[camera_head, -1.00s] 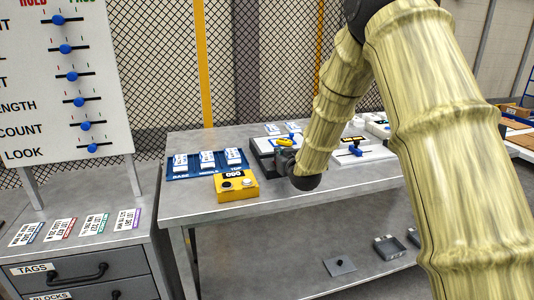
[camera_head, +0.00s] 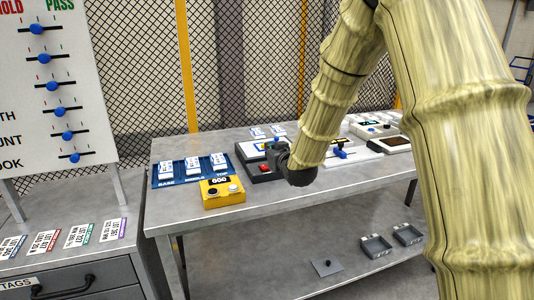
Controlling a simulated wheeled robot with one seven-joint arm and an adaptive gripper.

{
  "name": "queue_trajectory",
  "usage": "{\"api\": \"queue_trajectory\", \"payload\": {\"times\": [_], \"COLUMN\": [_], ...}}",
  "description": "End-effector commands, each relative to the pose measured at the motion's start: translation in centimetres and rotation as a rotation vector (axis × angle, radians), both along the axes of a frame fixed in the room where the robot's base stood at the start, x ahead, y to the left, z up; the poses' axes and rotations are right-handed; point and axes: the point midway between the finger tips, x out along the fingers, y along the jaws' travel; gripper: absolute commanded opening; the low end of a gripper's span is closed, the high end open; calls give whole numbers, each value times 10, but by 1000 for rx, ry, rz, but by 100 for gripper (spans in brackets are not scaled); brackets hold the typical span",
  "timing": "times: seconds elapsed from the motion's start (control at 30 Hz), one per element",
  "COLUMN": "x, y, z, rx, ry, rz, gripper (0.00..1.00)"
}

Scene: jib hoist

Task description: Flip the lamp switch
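No part is clearly marked as the lamp switch. A dark grey box (camera_head: 246,153) on the grey table has a small red part (camera_head: 264,168), which may be a switch; I cannot tell. The yellow box (camera_head: 222,199) with a display and two round knobs or buttons stands in front of the dark box.
A blue tray (camera_head: 176,182) with several white blocks lies left of the gripper. White units with a blue lever (camera_head: 341,153) stand to the right. A slider board (camera_head: 50,95) stands at the left above a drawer cabinet.

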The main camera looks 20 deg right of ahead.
Motion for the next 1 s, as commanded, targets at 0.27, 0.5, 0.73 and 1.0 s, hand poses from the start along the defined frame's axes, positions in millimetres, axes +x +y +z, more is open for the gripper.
{"api": "queue_trajectory", "payload": {"times": [0.27,0.5,0.73,1.0], "x": [-31,-40,-40,-40], "y": [1,1,1,1], "z": [12,16,16,16], "rx": [0,0,0,0], "ry": [-2,-1,-1,-1], "rz": [0,1,0,0], "gripper": [0,0,0,0]}}
